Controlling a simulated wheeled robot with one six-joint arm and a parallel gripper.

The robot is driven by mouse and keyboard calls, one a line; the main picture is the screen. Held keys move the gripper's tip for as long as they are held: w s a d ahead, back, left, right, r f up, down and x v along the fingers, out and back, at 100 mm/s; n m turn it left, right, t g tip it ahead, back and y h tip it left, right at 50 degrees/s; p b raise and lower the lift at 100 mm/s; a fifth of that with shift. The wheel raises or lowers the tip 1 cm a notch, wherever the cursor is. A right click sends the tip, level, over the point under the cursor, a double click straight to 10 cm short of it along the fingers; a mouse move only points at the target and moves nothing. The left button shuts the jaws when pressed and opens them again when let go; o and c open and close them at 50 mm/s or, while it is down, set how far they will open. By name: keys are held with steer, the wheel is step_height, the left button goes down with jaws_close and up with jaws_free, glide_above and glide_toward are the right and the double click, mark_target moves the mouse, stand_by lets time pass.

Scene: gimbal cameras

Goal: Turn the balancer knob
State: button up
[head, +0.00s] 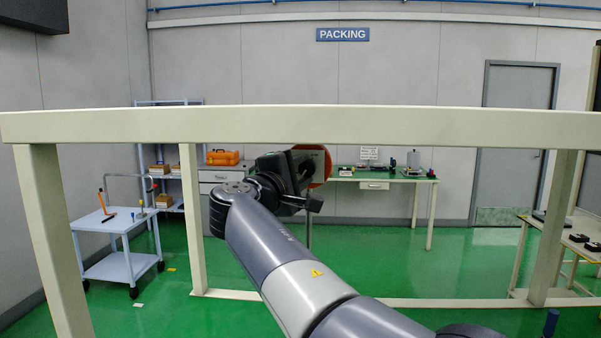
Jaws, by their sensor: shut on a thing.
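My gripper (305,172) is at the end of my arm, near the middle of the head view. It is shut at an orange round body (326,160), which I take to be the balancer. Only the orange rim shows, behind and to the right of the gripper. The balancer knob is hidden behind my gripper and wrist, so its angle cannot be seen. The fingertips are also hidden. A thin grey post (309,232) shows below the gripper.
A cream frame has a wide beam (300,119) crossing in front, with legs on both sides. A blue-white cart (103,222) with tools stands left. A green-topped bench (385,178) and grey cabinet stand behind. Green floor lies open between.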

steer(key=shift+f, duration=0.1)
steer(key=o, duration=1)
steer(key=b+v, duration=0.2)
steer(key=v, duration=0.9)
steer(key=shift+w+d, duration=0.1)
steer(key=shift+w, duration=0.05)
steer(key=p+x, duration=0.2)
steer(key=x, duration=0.8)
steer(key=shift+w+d, duration=0.15)
steer(key=shift+w, duration=0.2)
steer(key=shift+n, duration=0.3)
steer(key=shift+s, duration=0.1)
